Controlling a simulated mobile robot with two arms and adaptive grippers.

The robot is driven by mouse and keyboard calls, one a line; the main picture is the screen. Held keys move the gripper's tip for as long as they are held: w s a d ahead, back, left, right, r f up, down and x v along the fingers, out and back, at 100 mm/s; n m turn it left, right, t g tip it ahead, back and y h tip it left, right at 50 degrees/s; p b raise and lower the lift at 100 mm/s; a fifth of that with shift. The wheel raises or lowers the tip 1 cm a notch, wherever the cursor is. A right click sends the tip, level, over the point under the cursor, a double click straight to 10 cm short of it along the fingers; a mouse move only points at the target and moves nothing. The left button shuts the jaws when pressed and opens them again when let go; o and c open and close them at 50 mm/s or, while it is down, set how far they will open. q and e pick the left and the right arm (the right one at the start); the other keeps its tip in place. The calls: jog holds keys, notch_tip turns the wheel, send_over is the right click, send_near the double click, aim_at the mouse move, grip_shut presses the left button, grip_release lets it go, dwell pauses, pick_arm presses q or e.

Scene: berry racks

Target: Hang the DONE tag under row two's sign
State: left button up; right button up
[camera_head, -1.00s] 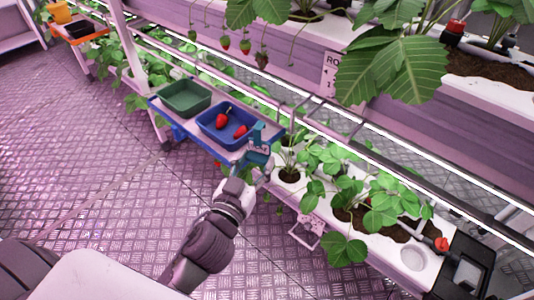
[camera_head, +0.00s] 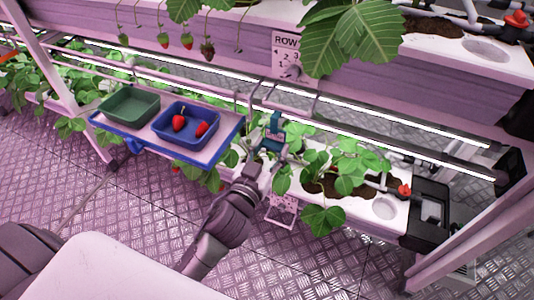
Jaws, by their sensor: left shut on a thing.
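A teal-blue tag (camera_head: 275,124) is held upright in my left gripper (camera_head: 268,150), which is shut on it; its lettering is not readable now. The tag's lower part is partly hidden by the fingers. A white row sign (camera_head: 289,54), showing "ROW" and some numbers, is on the pink upper trough, above and behind the gripper. A leaf covers the sign's right side. The tag is apart from the sign and below it in the picture. My right gripper is not in view.
A tray shelf (camera_head: 214,156) with a green bin (camera_head: 130,107) and a blue bin holding two strawberries (camera_head: 186,142) stands left of the gripper. Hooks (camera_head: 316,107) and rails cross below the sign. Strawberry plants (camera_head: 322,218) fill the lower trough. A small white plate (camera_head: 281,212) hangs below it.

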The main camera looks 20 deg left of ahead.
pick_arm(q)
jog(key=shift+w, duration=0.75)
jog(key=shift+w+d, duration=0.1)
jog(key=shift+w, duration=2.25)
jog(key=shift+w+f, duration=0.1)
jog(key=shift+f, duration=0.05)
jog(key=shift+f+b, duration=0.6)
jog(key=shift+b, duration=0.05)
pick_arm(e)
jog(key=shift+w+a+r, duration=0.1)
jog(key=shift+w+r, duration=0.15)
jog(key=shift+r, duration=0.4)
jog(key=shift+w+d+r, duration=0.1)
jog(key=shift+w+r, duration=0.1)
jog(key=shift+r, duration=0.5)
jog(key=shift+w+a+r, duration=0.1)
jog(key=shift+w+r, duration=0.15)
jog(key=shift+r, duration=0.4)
pick_arm(q)
jog(key=o, duration=1.2)
jog(key=shift+c, duration=0.2)
